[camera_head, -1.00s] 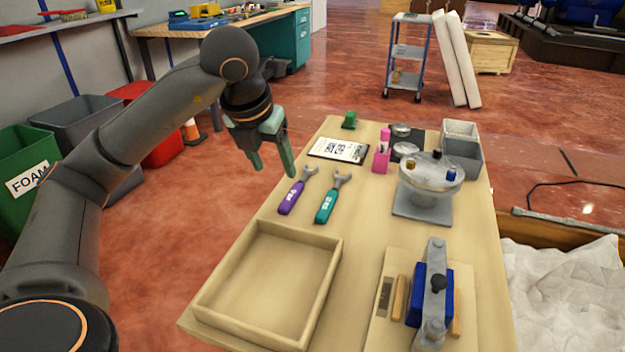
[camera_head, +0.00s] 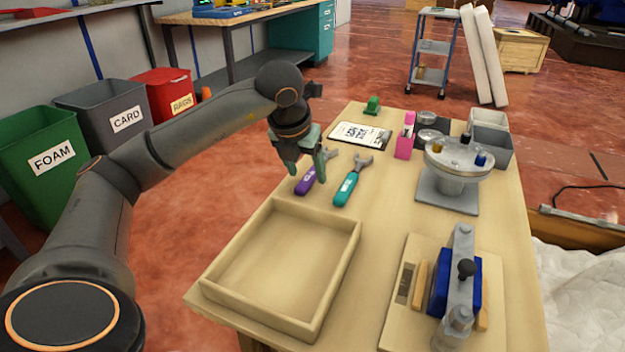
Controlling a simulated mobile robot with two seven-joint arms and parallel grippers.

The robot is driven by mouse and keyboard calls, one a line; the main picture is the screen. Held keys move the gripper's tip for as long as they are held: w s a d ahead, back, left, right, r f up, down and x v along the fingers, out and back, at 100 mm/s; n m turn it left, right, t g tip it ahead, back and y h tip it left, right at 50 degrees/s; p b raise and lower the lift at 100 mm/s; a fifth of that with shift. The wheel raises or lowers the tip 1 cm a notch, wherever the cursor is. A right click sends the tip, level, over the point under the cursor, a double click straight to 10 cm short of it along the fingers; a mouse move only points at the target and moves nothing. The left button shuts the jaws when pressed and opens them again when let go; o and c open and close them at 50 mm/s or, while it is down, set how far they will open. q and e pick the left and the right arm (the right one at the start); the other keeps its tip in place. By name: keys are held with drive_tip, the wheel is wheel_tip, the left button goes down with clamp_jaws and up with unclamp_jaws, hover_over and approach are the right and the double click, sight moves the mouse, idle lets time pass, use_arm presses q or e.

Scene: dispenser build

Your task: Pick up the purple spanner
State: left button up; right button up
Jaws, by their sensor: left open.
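The purple spanner (camera_head: 306,184) lies on the wooden table, its handle towards the front and its grey head partly hidden behind my gripper. My left gripper (camera_head: 308,175) is open, pointing down over the spanner, with one finger on each side of it in the picture. I cannot tell how high the fingertips are above it. A teal spanner (camera_head: 347,187) lies close by on the right, roughly parallel. My right gripper is not in view.
An empty wooden tray (camera_head: 212,283) stands just in front of the spanners. A clipboard (camera_head: 361,134), a pink holder (camera_head: 403,148) and a grey round stand (camera_head: 447,197) are behind and right. A blue clamp fixture (camera_head: 440,296) sits front right.

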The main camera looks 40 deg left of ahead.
use_arm(q)
drive_tip(key=shift+w+f, duration=0.2)
drive_tip(key=shift+f, duration=0.35)
drive_tip(key=shift+c, duration=0.3)
clamp_jaws()
drive_tip(key=shift+r, duration=0.1)
idle(0.6)
